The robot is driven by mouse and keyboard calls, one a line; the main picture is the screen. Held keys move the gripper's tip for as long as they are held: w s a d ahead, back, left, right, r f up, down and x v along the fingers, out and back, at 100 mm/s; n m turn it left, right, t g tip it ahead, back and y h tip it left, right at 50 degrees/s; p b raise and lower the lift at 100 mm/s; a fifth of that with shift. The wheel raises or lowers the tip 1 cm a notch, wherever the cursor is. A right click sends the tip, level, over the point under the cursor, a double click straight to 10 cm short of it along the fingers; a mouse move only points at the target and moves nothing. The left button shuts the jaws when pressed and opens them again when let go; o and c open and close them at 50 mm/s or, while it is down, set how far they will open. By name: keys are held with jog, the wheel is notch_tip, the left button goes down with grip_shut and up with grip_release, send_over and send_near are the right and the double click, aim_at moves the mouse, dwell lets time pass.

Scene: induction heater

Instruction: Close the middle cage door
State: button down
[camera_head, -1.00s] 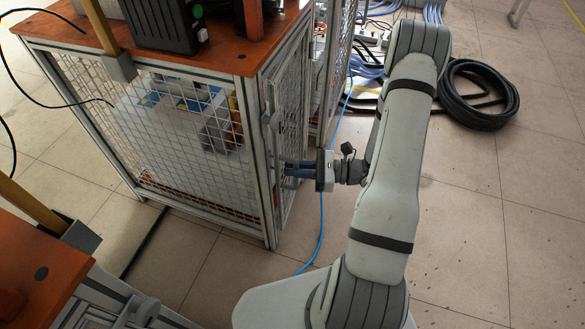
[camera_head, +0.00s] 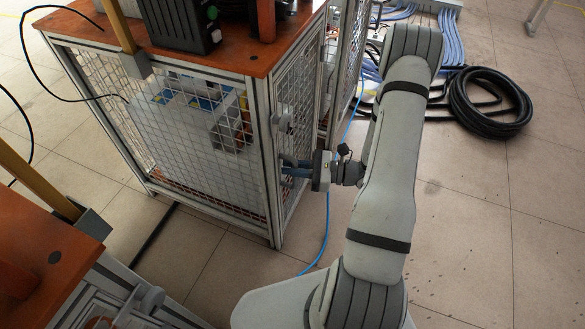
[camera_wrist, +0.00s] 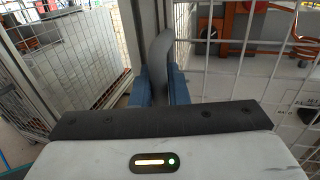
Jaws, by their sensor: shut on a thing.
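The middle cage is a metal-framed mesh box with an orange-brown top (camera_head: 232,58). Its mesh door (camera_head: 302,95) is on the right-hand side and looks nearly flush with the frame; any small remaining gap is hard to judge. My gripper (camera_head: 292,168) is at the door's near edge, with blue fingers pointing left. In the wrist view, a grey curved door handle (camera_wrist: 161,55) stands between the two fingers of my gripper (camera_wrist: 159,90), and they are shut on it. The fingertips' contact is partly hidden. A grey knob (camera_head: 283,122) sits above on the door edge.
Another orange-topped cage (camera_head: 50,250) stands at the lower left. A blue cable (camera_head: 327,225) runs along the floor beside the door. A black hose coil (camera_head: 490,103) lies at the right, with blue cables (camera_head: 402,18) behind. The tiled floor at the lower right is clear.

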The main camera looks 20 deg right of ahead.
jog(key=c, duration=1.5)
grip_release()
jog(key=shift+w, duration=0.15)
jog(key=p+v, duration=0.1)
jog(key=v, duration=0.7)
jog(key=shift+p, duration=0.4)
jog(key=shift+a, duration=0.1)
